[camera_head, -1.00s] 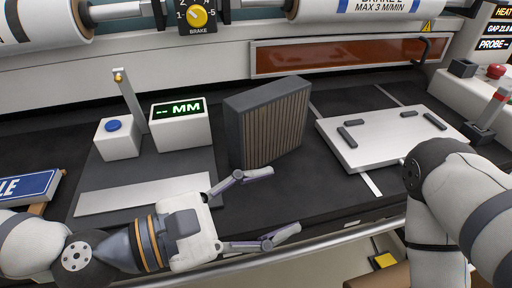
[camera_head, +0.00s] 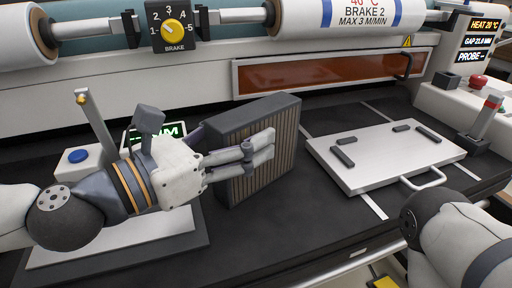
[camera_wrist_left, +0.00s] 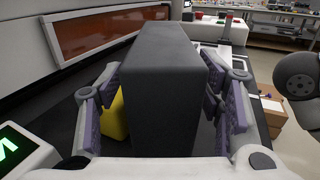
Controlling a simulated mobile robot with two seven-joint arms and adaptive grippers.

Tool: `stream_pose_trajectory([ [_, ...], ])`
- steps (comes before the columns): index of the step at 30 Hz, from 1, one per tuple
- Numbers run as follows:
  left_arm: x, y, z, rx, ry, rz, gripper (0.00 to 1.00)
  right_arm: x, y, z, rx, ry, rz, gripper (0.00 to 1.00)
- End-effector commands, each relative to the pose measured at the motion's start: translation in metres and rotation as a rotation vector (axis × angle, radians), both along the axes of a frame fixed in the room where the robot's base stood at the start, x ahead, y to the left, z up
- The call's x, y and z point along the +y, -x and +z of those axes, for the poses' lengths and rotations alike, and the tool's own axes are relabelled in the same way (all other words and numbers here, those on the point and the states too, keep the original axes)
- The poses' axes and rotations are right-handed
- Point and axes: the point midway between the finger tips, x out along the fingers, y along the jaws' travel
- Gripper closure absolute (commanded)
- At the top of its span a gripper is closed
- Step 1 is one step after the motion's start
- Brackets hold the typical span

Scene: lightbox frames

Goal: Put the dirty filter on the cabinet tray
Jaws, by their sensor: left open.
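The dirty filter (camera_head: 245,108), a dark-framed block with brown pleats, stands upright on the black bench. My left gripper (camera_head: 232,142) is open, with one finger in front of the pleated face and the other mostly hidden behind the filter. In the left wrist view, the fingers stand on either side of the filter (camera_wrist_left: 165,90), with a gap showing at least on the left. The cabinet tray (camera_head: 375,165), a pale flat plate with dark bars and a front handle, lies to the right of the filter. My right gripper is out of frame; only its arm shows at lower right.
A display box (camera_head: 128,137) and a blue-button box (camera_head: 78,160) are at left, partly behind my left arm. An upright post (camera_head: 97,122) stands there. A yellow object (camera_wrist_left: 115,115) shows left of the filter in the wrist view. Bare bench separates filter and tray.

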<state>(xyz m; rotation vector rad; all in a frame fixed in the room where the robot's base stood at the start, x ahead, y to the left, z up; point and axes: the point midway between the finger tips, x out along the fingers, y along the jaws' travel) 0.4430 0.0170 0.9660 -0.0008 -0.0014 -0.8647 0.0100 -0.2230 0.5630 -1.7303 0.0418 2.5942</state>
Motion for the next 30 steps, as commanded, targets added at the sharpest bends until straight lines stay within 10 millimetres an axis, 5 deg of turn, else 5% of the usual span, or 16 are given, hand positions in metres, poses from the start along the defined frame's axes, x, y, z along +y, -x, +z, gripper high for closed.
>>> stream_pose_trajectory([
  [5,-0.023,-0.016,0.000,0.000,0.000,-0.001,0.40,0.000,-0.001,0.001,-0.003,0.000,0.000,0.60],
  [12,-0.024,-0.018,0.000,0.000,0.000,0.000,0.40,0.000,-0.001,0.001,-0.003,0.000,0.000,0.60],
  [20,-0.024,-0.018,0.000,0.000,0.000,0.000,0.99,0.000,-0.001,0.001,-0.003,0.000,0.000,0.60],
  [30,-0.025,-0.018,0.006,-0.004,0.000,0.000,1.00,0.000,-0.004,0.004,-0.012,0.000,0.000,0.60],
])
